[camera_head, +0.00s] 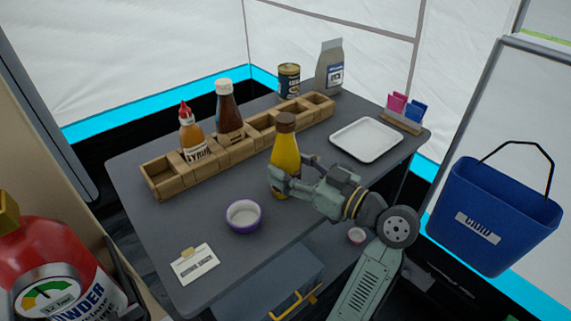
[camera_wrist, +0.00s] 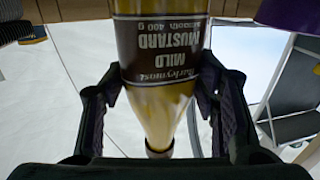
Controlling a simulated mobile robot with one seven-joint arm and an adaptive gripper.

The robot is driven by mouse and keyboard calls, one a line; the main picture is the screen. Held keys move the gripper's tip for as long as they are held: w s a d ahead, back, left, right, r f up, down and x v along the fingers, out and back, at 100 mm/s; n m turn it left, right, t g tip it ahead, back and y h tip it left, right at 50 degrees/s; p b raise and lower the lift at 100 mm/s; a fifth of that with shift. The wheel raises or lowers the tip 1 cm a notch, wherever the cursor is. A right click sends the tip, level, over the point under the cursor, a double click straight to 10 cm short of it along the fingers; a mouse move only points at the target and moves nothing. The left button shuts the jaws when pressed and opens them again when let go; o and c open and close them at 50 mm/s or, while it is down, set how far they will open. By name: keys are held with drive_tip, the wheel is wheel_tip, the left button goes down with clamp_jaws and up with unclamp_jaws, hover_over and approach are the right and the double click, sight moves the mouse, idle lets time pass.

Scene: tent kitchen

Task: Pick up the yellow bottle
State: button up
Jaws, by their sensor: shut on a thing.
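The yellow bottle (camera_head: 286,150), with a brown cap, stands upright at the middle of the grey table, in front of the wooden rack. My gripper (camera_head: 284,184) reaches in from the right and is shut on its lower part. In the wrist view the yellow bottle (camera_wrist: 160,92) appears upside down, with a brown label reading "Mild Mustard". The fingers of my gripper (camera_wrist: 160,110) press on both its sides there. The fingers partly hide the bottle's base in the head view, so I cannot tell whether it touches the table.
A purple bowl (camera_head: 243,216) and a card (camera_head: 195,264) lie in front left. A white tray (camera_head: 367,139) sits right. A blue bucket (camera_head: 492,215) is at far right.

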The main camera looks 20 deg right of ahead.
sight(294, 156)
drive_tip(key=c, duration=0.5)
drive_tip(key=shift+r, duration=0.1)
drive_tip(key=shift+r, duration=0.8)
wheel_tip(294, 156, up, 2)
drive_tip(key=shift+s+b, duration=0.1)
drive_tip(key=shift+b, duration=0.45)
drive_tip(key=s+a+p, duration=0.2)
drive_tip(key=s+p, duration=0.1)
drive_tip(key=s, duration=0.1)
drive_tip(key=s+a+r+p, duration=0.1)
drive_tip(key=s+a+p, duration=0.1)
drive_tip(key=s+p, duration=0.2)
drive_tip(key=s+a+p, duration=0.2)
drive_tip(key=s+p, duration=0.1)
drive_tip(key=s, duration=0.3)
drive_tip(key=shift+s+a+r+p, duration=0.2)
drive_tip(key=shift+a+p, duration=0.1)
drive_tip(key=shift+a, duration=0.1)
